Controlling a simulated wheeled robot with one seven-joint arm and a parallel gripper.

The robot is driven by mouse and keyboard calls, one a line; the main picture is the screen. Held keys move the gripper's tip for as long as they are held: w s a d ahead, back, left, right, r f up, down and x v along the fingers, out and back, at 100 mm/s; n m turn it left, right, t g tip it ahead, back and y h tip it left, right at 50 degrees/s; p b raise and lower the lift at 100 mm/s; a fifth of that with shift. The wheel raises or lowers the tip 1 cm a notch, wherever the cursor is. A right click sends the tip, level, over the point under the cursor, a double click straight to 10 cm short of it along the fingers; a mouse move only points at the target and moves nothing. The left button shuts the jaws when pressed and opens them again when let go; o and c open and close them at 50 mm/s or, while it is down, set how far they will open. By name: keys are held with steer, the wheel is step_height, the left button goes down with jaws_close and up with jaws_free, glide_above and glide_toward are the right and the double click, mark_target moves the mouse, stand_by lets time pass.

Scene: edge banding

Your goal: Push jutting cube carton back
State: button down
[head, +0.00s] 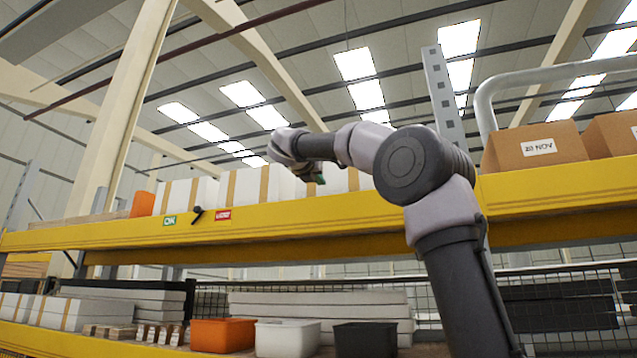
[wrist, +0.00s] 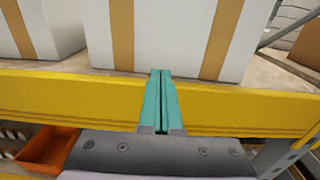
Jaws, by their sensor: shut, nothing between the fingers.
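A white carton with two tan tape bands (wrist: 175,35) fills the middle of the wrist view. Its lower front edge lies nearer the yellow beam than that of the white carton on its left (wrist: 60,20), so it juts out. My gripper's teal fingers (wrist: 161,75) are shut and empty, pointing at its lower front; whether they touch it I cannot tell. In the head view, my gripper (head: 319,178) is at the upper shelf, in front of the row of white cartons, partly covering the rightmost one (head: 345,182).
A yellow shelf beam (head: 240,220) runs below the cartons, also in the wrist view (wrist: 230,105). An orange box (head: 143,204) stands at the row's left end.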

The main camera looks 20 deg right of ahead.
steer(key=v, duration=0.8)
steer(key=shift+s+a, duration=0.2)
steer(key=shift+s, duration=0.1)
